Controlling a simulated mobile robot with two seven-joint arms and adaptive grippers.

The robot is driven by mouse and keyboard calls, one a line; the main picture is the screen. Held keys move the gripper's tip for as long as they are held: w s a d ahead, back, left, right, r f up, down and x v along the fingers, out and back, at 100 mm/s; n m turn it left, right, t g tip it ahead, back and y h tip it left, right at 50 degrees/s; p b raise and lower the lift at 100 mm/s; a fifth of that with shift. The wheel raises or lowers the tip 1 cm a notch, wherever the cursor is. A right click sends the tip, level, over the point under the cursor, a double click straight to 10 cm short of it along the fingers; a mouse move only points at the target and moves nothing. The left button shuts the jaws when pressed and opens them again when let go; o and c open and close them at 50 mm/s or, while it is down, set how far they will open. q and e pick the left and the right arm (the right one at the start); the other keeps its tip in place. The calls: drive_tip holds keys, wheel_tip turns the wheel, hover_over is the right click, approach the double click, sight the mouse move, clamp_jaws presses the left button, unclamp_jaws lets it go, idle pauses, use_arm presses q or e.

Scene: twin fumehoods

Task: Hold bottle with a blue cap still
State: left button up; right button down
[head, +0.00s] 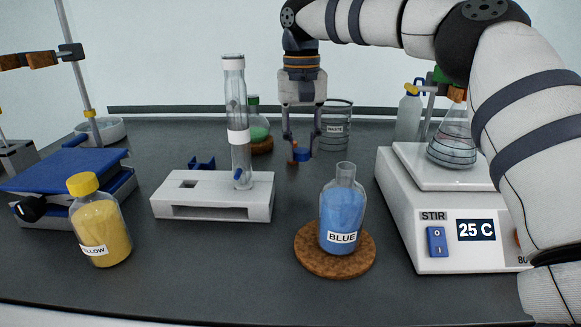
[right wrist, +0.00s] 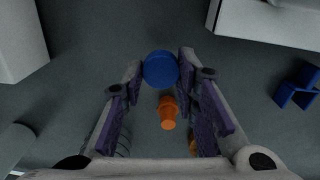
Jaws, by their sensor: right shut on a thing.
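My right gripper (head: 300,148) hangs pointing down in the middle of the head view, behind the blue liquid bottle. Its fingers are shut on a blue cap (head: 302,155), which is small there. In the right wrist view the round blue cap (right wrist: 161,68) sits between the fingertips of the right gripper (right wrist: 162,74), seen from above. The body of the bottle under the cap cannot be made out. A small orange piece (right wrist: 168,112) shows between the fingers, close to the cap. My left gripper is in neither view.
A bottle labelled BLUE (head: 342,215) stands on a cork ring (head: 312,263) in front. A stirrer (head: 400,225) bearing a flask (head: 453,140) is at right. A white stand (head: 213,206) and a yellow-capped bottle (head: 100,228) are left. A beaker (head: 337,125) stands behind the gripper.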

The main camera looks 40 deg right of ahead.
sight(297, 177)
drive_tip(key=f, duration=0.1)
drive_tip(key=w+f, duration=0.1)
drive_tip(key=f, duration=0.1)
drive_tip(key=w+f, duration=0.1)
drive_tip(key=shift+d+f, duration=0.2)
drive_tip(key=shift+f, duration=0.3)
drive_tip(key=shift+f, duration=0.1)
drive_tip(key=c, duration=1.2)
unclamp_jaws()
drive_tip(key=shift+f, duration=0.1)
drive_tip(key=shift+c, duration=0.2)
wheel_tip(297, 177, up, 12)
drive_tip(key=shift+r, duration=0.2)
drive_tip(key=shift+a+f, duration=0.1)
drive_tip(key=shift+f, duration=0.05)
